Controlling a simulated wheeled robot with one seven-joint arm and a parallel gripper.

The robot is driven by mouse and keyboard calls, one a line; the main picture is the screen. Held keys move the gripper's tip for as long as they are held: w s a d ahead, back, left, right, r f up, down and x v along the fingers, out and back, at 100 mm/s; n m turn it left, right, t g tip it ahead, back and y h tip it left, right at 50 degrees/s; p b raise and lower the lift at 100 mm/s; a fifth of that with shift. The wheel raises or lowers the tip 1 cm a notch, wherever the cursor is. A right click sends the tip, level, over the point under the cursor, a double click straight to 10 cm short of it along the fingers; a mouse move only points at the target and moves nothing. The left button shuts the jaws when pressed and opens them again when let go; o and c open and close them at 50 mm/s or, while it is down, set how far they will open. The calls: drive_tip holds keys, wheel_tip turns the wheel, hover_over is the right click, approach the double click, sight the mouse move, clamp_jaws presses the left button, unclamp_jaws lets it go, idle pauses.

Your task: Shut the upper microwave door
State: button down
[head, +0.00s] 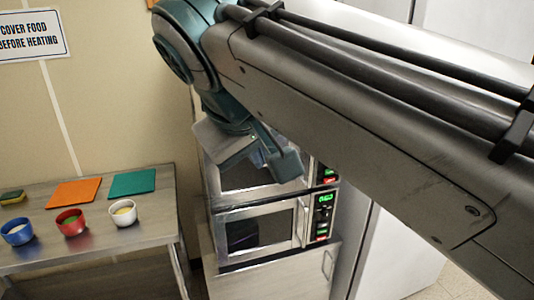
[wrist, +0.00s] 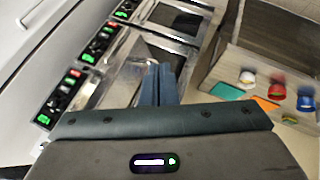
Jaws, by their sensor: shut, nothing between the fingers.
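The upper microwave (head: 264,191) sits on top of the lower microwave in the head view. My arm and gripper cover much of its front, and its control panel shows only in part. In the wrist view the upper microwave's door (wrist: 122,84) appears as a pale grey face beside the control panel (wrist: 58,98). I cannot tell how far the door stands open. My gripper (head: 286,166) is shut and empty, in front of the upper microwave. Its blue fingers (wrist: 158,86) overlap the door area in the wrist view; contact cannot be told.
The lower microwave (head: 255,212) looks shut, on a grey cabinet (head: 275,279). At left, a steel table (head: 90,246) holds a blue bowl (head: 16,233), a red bowl (head: 71,223), a white bowl (head: 124,213), an orange board (head: 73,192), a teal board (head: 132,183) and a sponge (head: 12,197).

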drive_tip(key=w+d+f+p, duration=0.2)
drive_tip(key=w+d+f, duration=0.2)
drive_tip(key=w+f, duration=0.2)
drive_tip(key=shift+w, duration=0.3)
